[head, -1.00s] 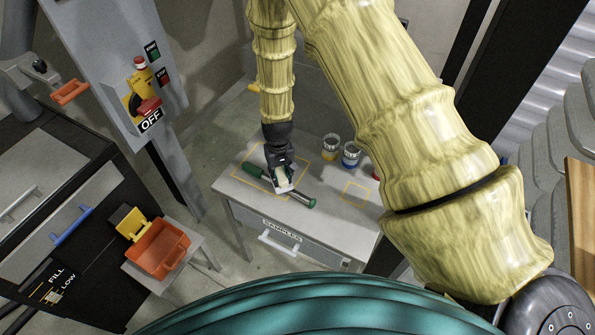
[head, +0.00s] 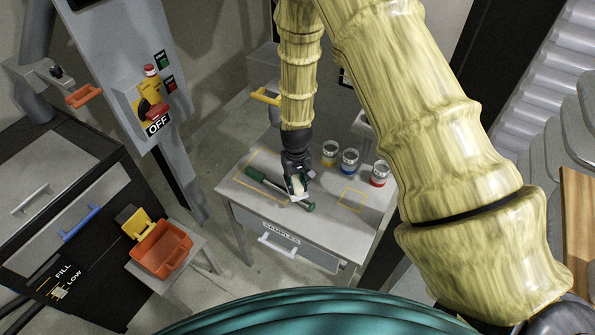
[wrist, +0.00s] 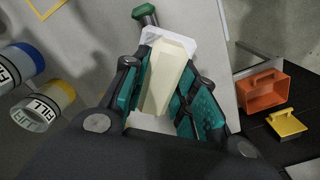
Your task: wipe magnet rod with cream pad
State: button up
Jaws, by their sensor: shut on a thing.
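The magnet rod lies on the grey sample table; its green handle (head: 268,181) shows left of my gripper and its green far tip (head: 309,207) shows to the right. A green rod end (wrist: 147,13) also shows beyond the pad in the wrist view. My gripper (head: 297,186) is over the rod, near its right end, and hides part of the shaft. In the wrist view, its teal fingers (wrist: 163,102) are shut on the cream pad (wrist: 168,72), which has a pale white base. I cannot tell whether the pad touches the rod.
Three jars, with yellow (head: 329,154), blue (head: 348,161) and red (head: 379,173) bands, stand behind right of my gripper. A yellow outlined square (head: 352,199) on the table is empty. An orange bin (head: 161,250) sits on a low stand at left.

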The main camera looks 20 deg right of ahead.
notch_tip(320, 180, up, 2)
jog(key=shift+a+r+p, duration=0.1)
jog(key=shift+a+p, duration=0.05)
jog(key=shift+p, duration=0.3)
jog(key=shift+r+p, duration=0.8)
jog(key=shift+r, duration=0.55)
jog(key=shift+f, duration=0.1)
